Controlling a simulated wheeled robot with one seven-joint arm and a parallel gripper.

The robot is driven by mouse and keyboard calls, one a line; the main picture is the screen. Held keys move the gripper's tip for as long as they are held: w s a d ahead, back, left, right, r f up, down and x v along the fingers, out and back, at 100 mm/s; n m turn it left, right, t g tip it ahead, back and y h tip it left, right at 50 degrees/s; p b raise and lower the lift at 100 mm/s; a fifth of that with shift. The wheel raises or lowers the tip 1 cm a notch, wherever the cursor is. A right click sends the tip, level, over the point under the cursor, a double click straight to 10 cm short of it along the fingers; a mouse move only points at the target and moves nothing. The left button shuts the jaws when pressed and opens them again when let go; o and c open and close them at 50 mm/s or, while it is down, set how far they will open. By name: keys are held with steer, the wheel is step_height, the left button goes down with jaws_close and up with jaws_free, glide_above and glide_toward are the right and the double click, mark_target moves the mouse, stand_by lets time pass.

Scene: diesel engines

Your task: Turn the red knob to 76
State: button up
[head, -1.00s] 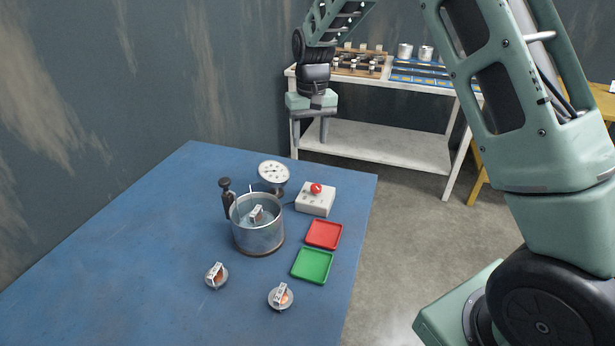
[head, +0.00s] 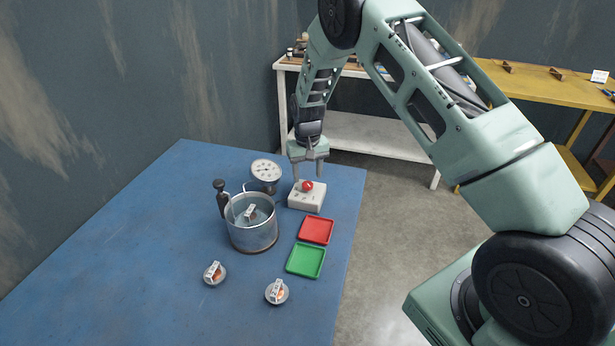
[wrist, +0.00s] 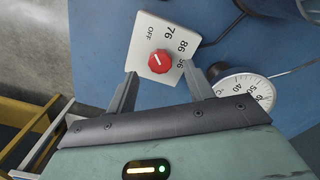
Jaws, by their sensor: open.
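The red knob (head: 307,185) sits on top of a pale control box (head: 306,197) at the right side of the blue table. In the wrist view the red knob (wrist: 160,61) is ringed by the labels OFF, 76, 86 and a partly hidden one. A short white mark shows on the knob; I cannot tell exactly which label it points at. My gripper (head: 308,175) is open and points down over the box. In the wrist view its fingers (wrist: 161,76) lie to either side of the knob, apart from it.
A metal pot (head: 252,228) of liquid with a dark-handled fitting stands left of the box, with a round dial gauge (head: 266,171) behind it. A red tray (head: 316,231) and a green tray (head: 306,261) lie in front. Two small round parts sit nearer.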

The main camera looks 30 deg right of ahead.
mark_target(307, 183)
steer(key=shift+f, duration=1.65)
steer(key=c, duration=1)
steer(key=shift+o, duration=0.2)
steer(key=shift+m, duration=0.3)
steer(key=m+b, duration=0.1)
steer(key=m, duration=0.1)
steer(key=shift+m, duration=0.4)
steer(key=m+b, duration=0.2)
steer(key=m, duration=0.3)
steer(key=shift+m, duration=0.3)
steer(key=shift+r, duration=0.1)
